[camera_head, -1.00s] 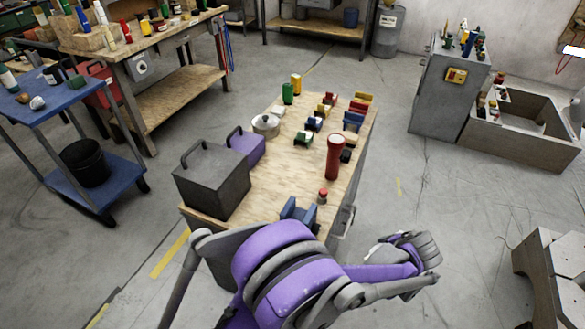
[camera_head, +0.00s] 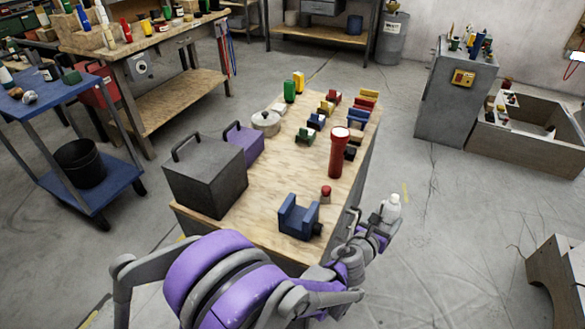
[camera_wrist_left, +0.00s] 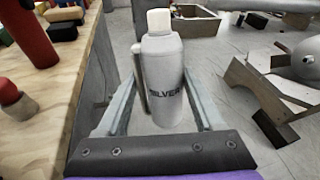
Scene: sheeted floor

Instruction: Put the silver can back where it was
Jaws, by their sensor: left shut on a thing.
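The silver can (camera_head: 391,208) is a pale grey spray-type can with an off-white cap. In the left wrist view the can (camera_wrist_left: 163,88) stands nearly upright between the fingers, with the word SILVER on its side. My left gripper (camera_head: 382,225) is shut on it and holds it beyond the right edge of the wooden workbench top (camera_head: 262,205), over the floor side. The gripper's fingers (camera_wrist_left: 163,75) also show in the left wrist view, one on each side of the can. My right gripper is not in view.
The bench carries a blue bracket (camera_head: 298,218), a small red-topped item (camera_head: 326,194), a tall red cylinder (camera_head: 338,158), a grey box (camera_head: 205,180) and several small coloured blocks. A grey cabinet (camera_head: 452,105) and an open wooden-looking bin (camera_head: 525,143) stand at right. Floor between is clear.

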